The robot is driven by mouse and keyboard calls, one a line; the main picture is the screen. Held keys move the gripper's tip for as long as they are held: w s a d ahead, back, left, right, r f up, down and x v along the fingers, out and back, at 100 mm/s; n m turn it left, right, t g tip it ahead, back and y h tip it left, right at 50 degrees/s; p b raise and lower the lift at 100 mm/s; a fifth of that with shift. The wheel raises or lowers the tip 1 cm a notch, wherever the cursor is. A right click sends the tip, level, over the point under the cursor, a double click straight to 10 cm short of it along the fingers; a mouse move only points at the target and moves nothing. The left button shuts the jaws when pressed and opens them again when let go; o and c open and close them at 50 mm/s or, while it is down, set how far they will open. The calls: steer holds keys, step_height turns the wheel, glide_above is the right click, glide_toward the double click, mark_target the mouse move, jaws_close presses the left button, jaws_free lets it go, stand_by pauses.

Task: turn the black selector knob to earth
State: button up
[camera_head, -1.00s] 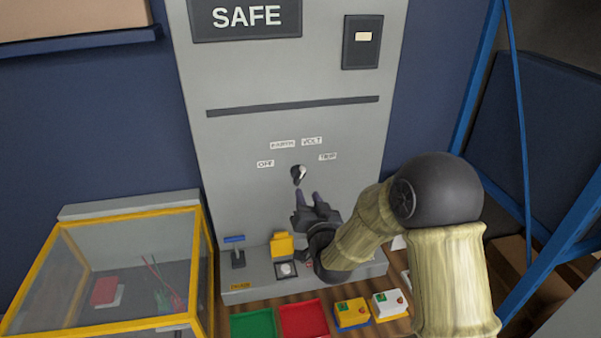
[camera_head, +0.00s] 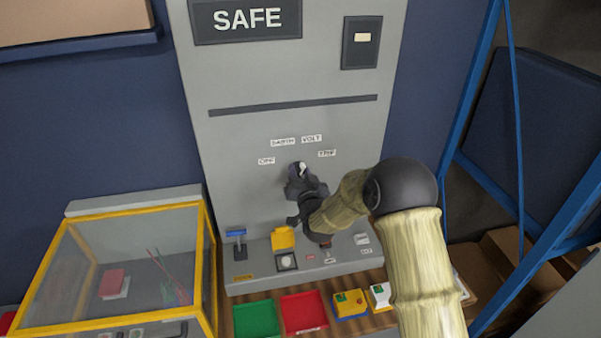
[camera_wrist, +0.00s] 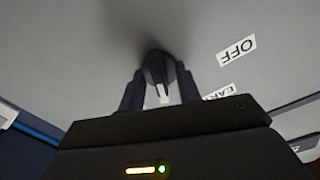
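The black selector knob (camera_wrist: 157,69) sits between the two fingers of my gripper (camera_wrist: 161,88) in the wrist view, one finger on each side. Whether they press on it is unclear. A pale mark on the knob faces the lower edge of that view. In the head view, my gripper (camera_head: 299,178) is at the panel and partly hides the knob. The EARTH label (camera_head: 283,142) is above and left of the knob; it also shows cut off in the wrist view (camera_wrist: 219,91). The exact pointer setting is hard to read.
The grey cabinet (camera_head: 240,70) carries OFF (camera_head: 266,160), VOLT (camera_head: 312,139) and a TRIP-like label (camera_head: 327,153). Its sign reads SAFE. Below are a blue-topped lever (camera_head: 236,234), a yellow flap (camera_head: 283,238), green and red trays. A yellow-framed clear case (camera_head: 120,255) stands left.

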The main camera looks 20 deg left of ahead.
jaws_close()
steer(key=shift+f+b, duration=0.15)
steer(key=shift+b, duration=0.35)
steer(key=shift+f+n+b, duration=0.1)
steer(key=shift+n+b, duration=0.6)
steer(key=shift+b, duration=0.1)
steer(key=n+b, duration=0.2)
steer(key=b, duration=0.2)
steer(key=shift+a+n, duration=0.1)
steer(key=shift+n, duration=0.3)
steer(key=n+b, duration=0.2)
steer(key=b, duration=0.1)
steer(key=shift+n+b, duration=1.3)
steer(key=shift+b, duration=0.05)
steer(key=shift+r, duration=0.2)
